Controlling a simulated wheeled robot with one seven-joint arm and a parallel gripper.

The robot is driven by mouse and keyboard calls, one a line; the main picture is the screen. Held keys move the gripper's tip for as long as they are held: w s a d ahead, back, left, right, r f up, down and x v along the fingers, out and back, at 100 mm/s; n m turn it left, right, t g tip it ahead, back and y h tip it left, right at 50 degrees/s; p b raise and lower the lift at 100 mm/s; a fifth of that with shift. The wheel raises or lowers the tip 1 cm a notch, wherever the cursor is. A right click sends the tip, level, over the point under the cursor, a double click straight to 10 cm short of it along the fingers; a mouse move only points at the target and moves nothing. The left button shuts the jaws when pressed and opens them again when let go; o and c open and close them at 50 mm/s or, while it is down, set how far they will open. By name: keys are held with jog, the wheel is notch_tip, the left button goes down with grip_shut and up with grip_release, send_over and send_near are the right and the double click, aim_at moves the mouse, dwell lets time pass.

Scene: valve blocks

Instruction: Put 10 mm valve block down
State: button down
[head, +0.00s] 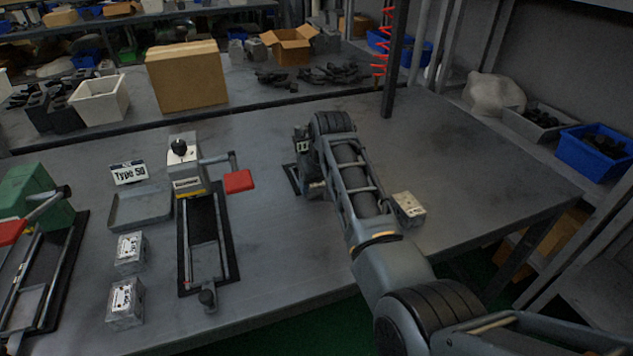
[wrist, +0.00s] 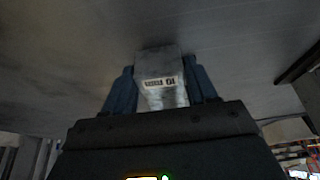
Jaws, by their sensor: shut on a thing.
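The 10 mm valve block (wrist: 160,66) is a small grey metal block with a pale label in the wrist view; the label reads inverted, with a "10" on it. My gripper (wrist: 162,88) is shut on it, with a blue finger on each side. A grey surface fills the view beyond the block; I cannot tell whether the block touches it. In the head view my arm covers the gripper and the held block. Another labelled grey block (head: 409,208) shows on the workbench (head: 470,190), just right of my arm.
Two labelled blocks (head: 130,252) (head: 125,303) stand at the left, near a grey tray (head: 140,208) and a "Type 50" sign (head: 129,173). A clamp fixture with a red handle (head: 238,181) stands left of my arm. The bench is clear towards the right.

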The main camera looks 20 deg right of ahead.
dwell(0.3)
jog(key=shift+c, duration=1.2)
grip_release()
jog(key=v, duration=0.7)
jog(key=shift+s+r, duration=0.25)
jog(key=shift+r, duration=0.05)
